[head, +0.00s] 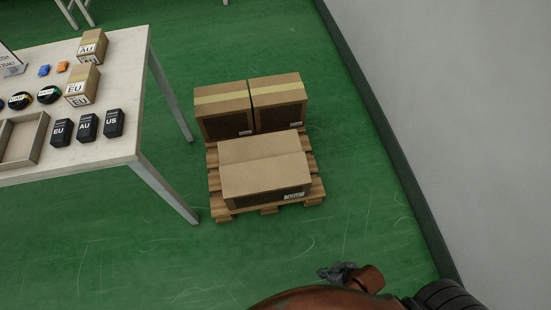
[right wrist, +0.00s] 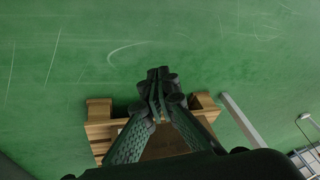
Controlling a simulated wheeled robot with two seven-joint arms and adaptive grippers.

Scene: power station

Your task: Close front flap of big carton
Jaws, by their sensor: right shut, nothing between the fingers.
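The big carton (head: 258,178) sits on the front part of a wooden pallet. Its top looks flat, with a front flap (head: 265,176) and a back flap (head: 257,146) meeting at a seam across the middle. No flap stands up in the head view. My right gripper (head: 335,271) is shut and empty, in front of the carton to the lower right and apart from it in the head view. In the right wrist view its closed fingers (right wrist: 158,82) hide part of the pallet and a brown surface between them. My left gripper is not in view.
The pallet (head: 222,215) stands on the green floor. Two taped cartons (head: 223,105) (head: 277,100) stand behind. A table (head: 110,152) with boxes and black adapters is at left, its leg (head: 166,190) near the pallet. A grey wall (head: 470,120) bounds the right.

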